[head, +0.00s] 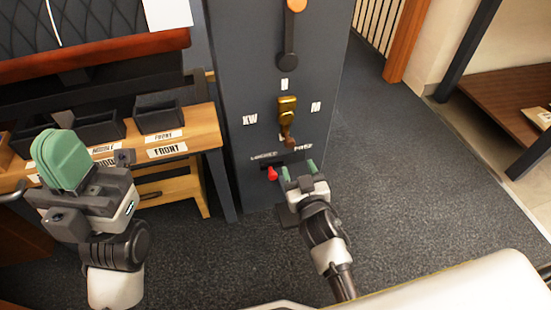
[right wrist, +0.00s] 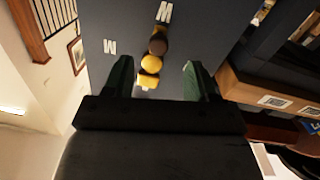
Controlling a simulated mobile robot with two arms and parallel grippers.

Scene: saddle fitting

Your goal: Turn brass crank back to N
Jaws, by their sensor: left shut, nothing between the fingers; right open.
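The brass crank (head: 287,104) is on the front of the dark grey cabinet. Its arm hangs downward from the brass hub, with a dark brown knob (head: 289,141) at the lower end. Small white marks stand above the crank, at its left and at its right; the upper one is too small to read surely. My right gripper (head: 299,170) is open below the crank, apart from it. In the right wrist view the brass crank (right wrist: 150,64) shows between and beyond the two fingers. My left gripper (head: 62,158) is shut and empty, at the left, away from the cabinet.
An orange-tipped lever (head: 291,35) is above the crank. A red knob (head: 272,174) by a slot sits just left of my right fingers. A wooden bench (head: 205,135) with dark bins (head: 158,115) is at the left. Open carpet (head: 400,170) lies right of the cabinet.

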